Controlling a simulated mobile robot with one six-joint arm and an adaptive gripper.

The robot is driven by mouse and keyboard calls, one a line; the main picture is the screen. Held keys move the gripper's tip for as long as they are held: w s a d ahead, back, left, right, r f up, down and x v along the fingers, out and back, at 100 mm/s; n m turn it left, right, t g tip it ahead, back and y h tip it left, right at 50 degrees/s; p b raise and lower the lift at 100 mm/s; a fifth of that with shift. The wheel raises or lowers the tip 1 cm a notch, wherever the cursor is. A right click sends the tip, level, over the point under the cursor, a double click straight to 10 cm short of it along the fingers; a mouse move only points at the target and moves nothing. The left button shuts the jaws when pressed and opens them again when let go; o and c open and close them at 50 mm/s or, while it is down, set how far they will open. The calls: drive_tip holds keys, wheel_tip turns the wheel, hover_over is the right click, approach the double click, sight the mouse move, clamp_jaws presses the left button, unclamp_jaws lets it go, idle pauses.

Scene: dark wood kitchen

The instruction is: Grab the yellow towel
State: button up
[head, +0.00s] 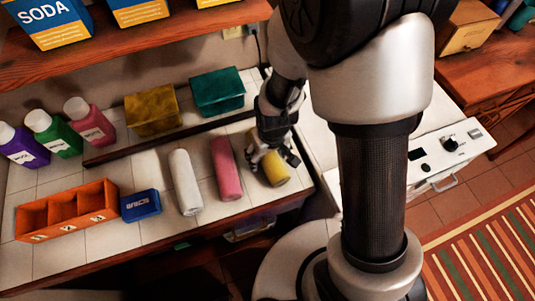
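The yellow towel (276,174) is a short roll lying on the tiled counter, to the right of the other rolls. My gripper (272,161) is directly over it, pointing down, with its dark fingers spread around the roll's sides. Part of the towel is hidden by the gripper. I cannot tell whether the fingers touch or press the towel.
A pink roll (227,169) lies close to the left, then a white roll (185,182). A blue box (140,205) and orange tray (66,211) are farther left. Yellow (152,112) and green (217,91) boxes stand behind. A white appliance (440,150) is to the right.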

drive_tip(key=c, duration=0.9)
